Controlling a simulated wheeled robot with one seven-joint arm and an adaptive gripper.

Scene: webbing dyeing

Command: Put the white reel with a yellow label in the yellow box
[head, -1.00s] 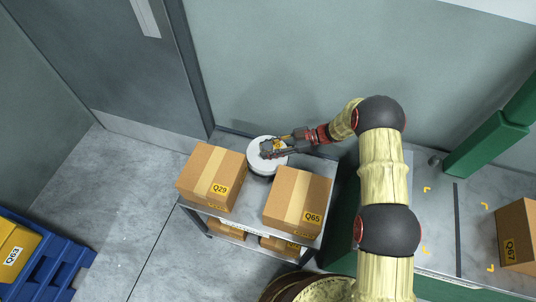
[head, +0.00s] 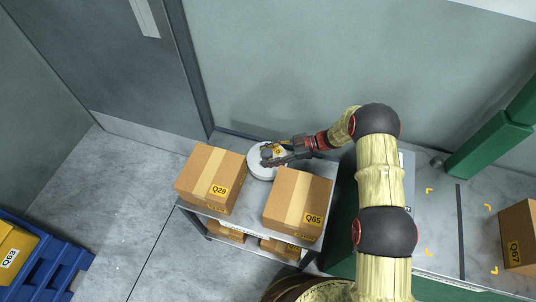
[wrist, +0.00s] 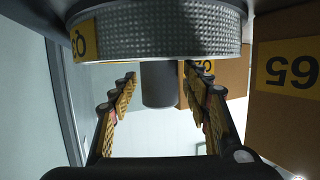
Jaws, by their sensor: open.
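The white reel (head: 257,171) sits at the back of a grey shelf unit, behind two cartons, partly hidden by my gripper (head: 267,153). In the wrist view its ridged pale rim (wrist: 165,35) fills the top, with part of a yellow label (wrist: 84,41) at left. A dark grey cylinder (wrist: 158,85) projects from it between my open fingers (wrist: 160,78), with gaps visible on both sides. The fingers hold nothing. A yellow box (head: 14,248) marked Q63 is at the far left in the head view; its inside is not visible.
Cardboard cartons Q29 (head: 211,178) and Q65 (head: 297,202) stand in front of the reel on the shelf top (head: 248,222). Carton Q67 (head: 518,236) is at right. Floor between is clear.

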